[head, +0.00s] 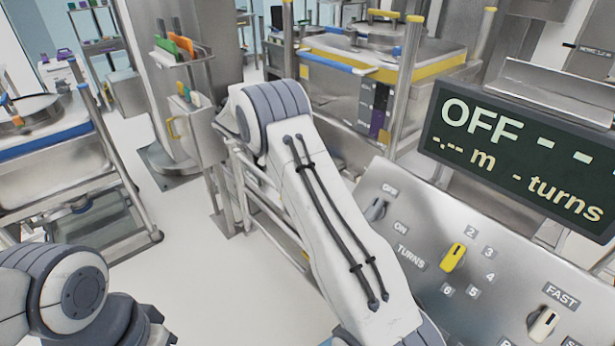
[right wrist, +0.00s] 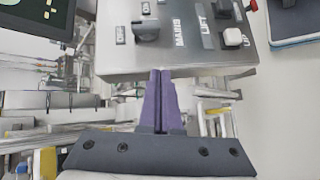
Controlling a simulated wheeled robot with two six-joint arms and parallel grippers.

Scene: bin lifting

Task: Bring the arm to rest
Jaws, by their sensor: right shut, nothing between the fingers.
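My right gripper (right wrist: 161,74) shows in the right wrist view, with its two purple fingers together and nothing between them. Its tips are just below the lower edge of a grey control panel (right wrist: 185,70) in the picture; I cannot tell whether they touch it. In the head view an arm of mine (head: 335,215) crosses the middle and runs down to the bottom edge, its gripper hidden or out of frame. Another arm link of mine (head: 70,295) is at the lower left, with no gripper visible.
A slanted metal panel (head: 400,235) carries a yellow knob (head: 453,257) and a white knob (head: 541,325). A dark display (head: 520,150) above reads OFF. A steel cart (head: 60,185) stands left, a steel pillar (head: 190,100) behind. Pale floor (head: 170,230) is clear between.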

